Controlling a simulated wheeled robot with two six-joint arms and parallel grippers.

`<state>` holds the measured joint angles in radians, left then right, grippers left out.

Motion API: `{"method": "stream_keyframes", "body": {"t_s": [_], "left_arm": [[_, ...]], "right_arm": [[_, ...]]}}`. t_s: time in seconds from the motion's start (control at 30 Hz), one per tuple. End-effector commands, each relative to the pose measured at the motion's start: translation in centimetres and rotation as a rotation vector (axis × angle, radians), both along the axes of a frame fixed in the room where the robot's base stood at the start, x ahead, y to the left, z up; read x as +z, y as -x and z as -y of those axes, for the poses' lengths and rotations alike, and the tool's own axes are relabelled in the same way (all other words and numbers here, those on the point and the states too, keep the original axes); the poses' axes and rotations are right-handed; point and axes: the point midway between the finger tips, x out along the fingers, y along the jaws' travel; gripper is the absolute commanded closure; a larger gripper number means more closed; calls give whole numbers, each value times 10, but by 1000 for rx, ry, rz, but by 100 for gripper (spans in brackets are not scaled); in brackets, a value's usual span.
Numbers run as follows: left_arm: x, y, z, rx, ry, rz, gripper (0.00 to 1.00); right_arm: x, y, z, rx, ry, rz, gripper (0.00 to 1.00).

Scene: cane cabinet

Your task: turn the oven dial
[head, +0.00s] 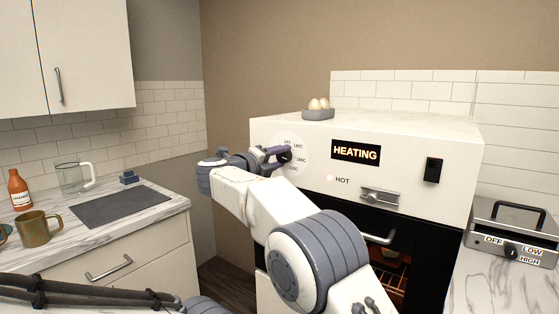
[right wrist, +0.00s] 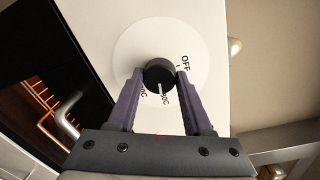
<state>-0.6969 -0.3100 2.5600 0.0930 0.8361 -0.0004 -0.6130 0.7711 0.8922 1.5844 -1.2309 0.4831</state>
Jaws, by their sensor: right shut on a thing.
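The oven dial (right wrist: 157,74) is a round black knob on a white disc with printed labels, including OFF. In the head view the gripper (head: 277,156) reaches the dial (head: 286,156) at the left of the white oven's front (head: 322,197). The display (head: 356,152) reads HEATING. My left gripper is not seen.
A tray with eggs (head: 318,112) sits on the oven top. A latch-like handle (head: 381,196) and a black switch (head: 433,170) are on the front. Orange heating rods glow inside. A mug (head: 36,229), bottle (head: 19,191) and glass jug (head: 72,178) stand on the left counter.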

Motion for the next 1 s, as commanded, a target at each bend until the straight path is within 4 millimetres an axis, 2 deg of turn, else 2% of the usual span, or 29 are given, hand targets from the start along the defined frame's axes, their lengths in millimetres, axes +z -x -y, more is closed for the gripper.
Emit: {"method": "stream_keyframes", "body": {"t_s": [0.27,0.3,0.33,0.37,0.77,1.0], "left_arm": [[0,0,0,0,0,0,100],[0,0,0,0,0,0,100],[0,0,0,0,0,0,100],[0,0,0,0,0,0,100],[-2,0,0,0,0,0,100],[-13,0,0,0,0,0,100]], "right_arm": [[-4,1,-1,-1,-2,-8,100],[-4,1,-1,-1,-1,-8,38],[-4,1,-1,0,-1,-8,27],[-4,1,-1,0,-1,-8,20],[-2,5,-5,2,0,-3,20],[-1,40,-30,4,1,-4,20]]}}
